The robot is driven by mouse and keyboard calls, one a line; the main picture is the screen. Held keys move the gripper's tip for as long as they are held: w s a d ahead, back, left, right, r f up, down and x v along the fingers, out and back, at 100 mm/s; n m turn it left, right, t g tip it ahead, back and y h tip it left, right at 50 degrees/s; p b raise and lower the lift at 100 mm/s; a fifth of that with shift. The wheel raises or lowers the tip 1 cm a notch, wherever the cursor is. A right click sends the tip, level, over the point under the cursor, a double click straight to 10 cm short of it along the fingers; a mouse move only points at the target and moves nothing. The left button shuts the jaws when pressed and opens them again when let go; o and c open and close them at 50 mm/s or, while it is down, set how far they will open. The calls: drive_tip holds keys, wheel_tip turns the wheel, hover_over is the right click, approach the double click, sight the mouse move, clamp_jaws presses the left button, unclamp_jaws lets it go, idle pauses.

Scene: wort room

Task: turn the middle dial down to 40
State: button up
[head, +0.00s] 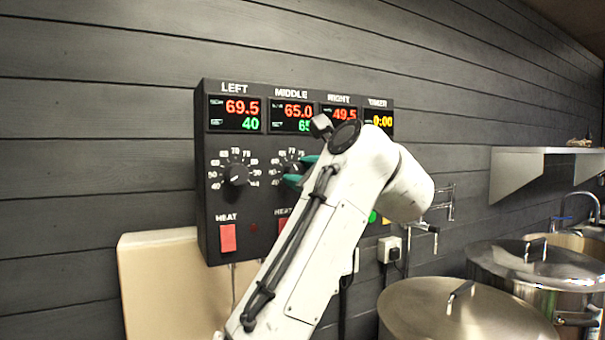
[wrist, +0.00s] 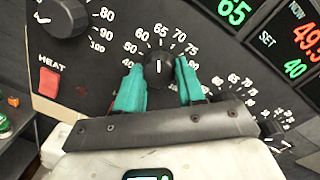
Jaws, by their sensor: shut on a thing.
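The middle dial (wrist: 158,70) is a black knob with a white pointer line, set in a printed number scale. In the wrist view its pointer aims up at about 65. My gripper (wrist: 160,78) has its two teal fingers on either side of the knob, shut on it. In the head view the dial (head: 290,170) is partly hidden behind my gripper (head: 298,171) and arm. The wrist view also shows the green 65 (wrist: 234,11).
The left dial (head: 235,174) and a red heat switch (head: 228,238) sit beside it. The left display (head: 235,113) shows 69.5 and 40; the right display (wrist: 306,50) shows green 40. Steel kettles (head: 455,315) stand at lower right, under a wall shelf (head: 518,172).

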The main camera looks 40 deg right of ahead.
drive_tip(key=shift+n, duration=0.4)
drive_tip(key=n, duration=0.8)
drive_tip(key=shift+g, duration=0.4)
drive_tip(key=n, duration=0.4)
drive_tip(key=shift+a+h+p, duration=0.1)
drive_tip(key=shift+h+p, duration=0.3)
drive_tip(key=shift+n, duration=2.1)
drive_tip(key=shift+f+p, duration=0.1)
drive_tip(key=shift+p, duration=0.2)
drive_tip(key=o, duration=0.8)
drive_tip(key=shift+a, duration=0.1)
drive_tip(key=shift+o, duration=1.2)
